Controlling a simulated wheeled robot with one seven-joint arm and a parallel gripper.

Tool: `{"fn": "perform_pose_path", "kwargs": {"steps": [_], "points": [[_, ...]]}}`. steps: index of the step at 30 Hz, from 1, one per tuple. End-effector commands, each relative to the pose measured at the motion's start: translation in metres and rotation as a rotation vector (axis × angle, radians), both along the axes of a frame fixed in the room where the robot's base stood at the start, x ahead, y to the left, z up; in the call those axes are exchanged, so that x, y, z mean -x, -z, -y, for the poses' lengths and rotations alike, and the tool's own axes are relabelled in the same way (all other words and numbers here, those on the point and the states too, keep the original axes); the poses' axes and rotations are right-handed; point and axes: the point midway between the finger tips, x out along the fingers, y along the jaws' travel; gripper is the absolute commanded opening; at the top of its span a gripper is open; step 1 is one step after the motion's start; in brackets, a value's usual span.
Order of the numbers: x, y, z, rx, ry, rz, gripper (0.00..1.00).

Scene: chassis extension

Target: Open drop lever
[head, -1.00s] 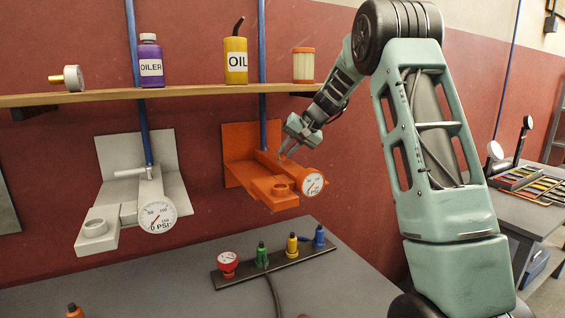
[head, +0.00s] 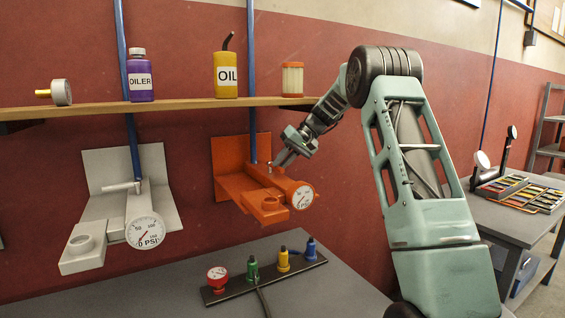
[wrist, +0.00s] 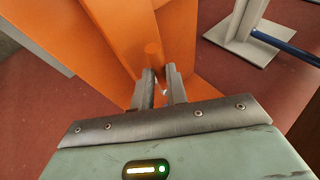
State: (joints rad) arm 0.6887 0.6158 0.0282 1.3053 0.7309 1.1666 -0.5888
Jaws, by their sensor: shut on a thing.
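An orange gauge unit (head: 232,185) with a round PSI dial (head: 303,195) is mounted on the wall below the shelf. In the head view my gripper (head: 272,166) is at the top of this unit, near the blue pipe, reaching in from the right. In the wrist view my gripper (wrist: 161,82) has its fingers close together at a short orange post, the lever (wrist: 153,53), which shows just beyond the fingertips. The gripper is shut on it; the contact itself is mostly hidden. A similar grey unit (head: 100,195) with a crossbar lever (head: 122,187) is at left.
A wooden shelf (head: 180,106) with an oiler bottle (head: 139,75), oil bottle (head: 227,74) and filter (head: 292,79) runs above. Below, a grey bench (head: 150,285) holds a black strip (head: 232,289) with coloured fittings. A second table with tools is at right.

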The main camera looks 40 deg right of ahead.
Motion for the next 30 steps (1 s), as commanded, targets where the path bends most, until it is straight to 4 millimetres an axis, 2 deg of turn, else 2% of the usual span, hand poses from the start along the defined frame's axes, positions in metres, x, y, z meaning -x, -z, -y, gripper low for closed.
{"fn": "perform_pose_path", "kwargs": {"steps": [3, 4, 6, 15, 19, 23, 30], "points": [[0.001, 0.0, 0.001, 0.002, 0.001, -0.001, 0.0], [0.0, 0.0, 0.001, 0.002, 0.001, -0.001, 0.18], [0.0, 0.0, 0.001, 0.002, 0.001, -0.001, 0.37], [0.001, -0.001, 0.001, 0.002, 0.001, 0.0, 0.37], [0.005, -0.007, 0.006, 0.004, 0.002, 0.002, 0.37], [0.016, -0.023, 0.015, 0.004, 0.004, 0.003, 0.37], [0.044, -0.067, 0.038, 0.004, 0.004, 0.002, 0.37]]}}
